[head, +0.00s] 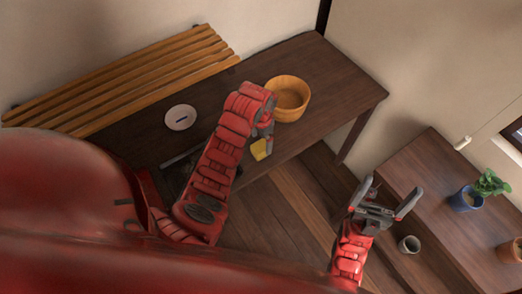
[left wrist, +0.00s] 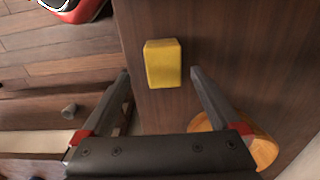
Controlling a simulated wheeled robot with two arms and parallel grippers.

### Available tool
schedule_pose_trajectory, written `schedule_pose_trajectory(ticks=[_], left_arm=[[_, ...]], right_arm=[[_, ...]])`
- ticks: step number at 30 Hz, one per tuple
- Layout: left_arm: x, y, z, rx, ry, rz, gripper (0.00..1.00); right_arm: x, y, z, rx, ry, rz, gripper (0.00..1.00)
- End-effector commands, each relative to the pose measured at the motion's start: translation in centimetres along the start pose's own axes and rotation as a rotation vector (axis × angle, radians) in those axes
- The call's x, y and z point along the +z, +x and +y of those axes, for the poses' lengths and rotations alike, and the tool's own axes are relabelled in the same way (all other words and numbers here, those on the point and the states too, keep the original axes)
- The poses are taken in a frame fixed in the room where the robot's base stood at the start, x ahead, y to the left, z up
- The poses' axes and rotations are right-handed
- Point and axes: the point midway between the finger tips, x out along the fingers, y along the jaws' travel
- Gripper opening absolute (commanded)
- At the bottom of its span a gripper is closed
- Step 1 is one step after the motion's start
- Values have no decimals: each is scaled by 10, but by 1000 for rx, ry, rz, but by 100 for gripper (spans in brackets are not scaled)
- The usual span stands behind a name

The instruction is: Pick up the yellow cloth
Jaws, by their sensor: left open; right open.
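The yellow cloth (head: 261,150) is a small block-like piece on the dark wooden table (head: 335,80), near its front edge. In the left wrist view the cloth (left wrist: 163,63) lies ahead of my left gripper (left wrist: 160,74), between the lines of its two spread fingers. The fingers are open and hold nothing. In the head view my left arm reaches over the table and partly hides its own gripper (head: 265,135) just above the cloth. My right gripper (head: 393,188) is open and empty, away from the cloth at the right.
A wooden bowl (head: 289,104) stands on the table just behind the cloth and shows beside one finger in the left wrist view (left wrist: 262,148). A white plate (head: 181,126) lies to the left. A second table (head: 440,180) holds a potted plant (head: 467,200) and a cup (head: 409,244).

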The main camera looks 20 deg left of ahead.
Motion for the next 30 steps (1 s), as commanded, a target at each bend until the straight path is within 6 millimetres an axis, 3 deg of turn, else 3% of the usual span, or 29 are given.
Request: schedule_pose_trajectory(ticks=[5,18,28,30], left_arm=[[-1,6,-1,1,2,1,98],[-2,47,-5,2,0,1,98],[-2,52,-5,-1,1,3,98],[-2,52,-5,-1,1,3,85]], right_arm=[[-2,11,1,0,0,0,100],[-5,32,2,0,0,0,100],[-5,32,2,0,0,0,100],[-5,32,2,0,0,0,100]])
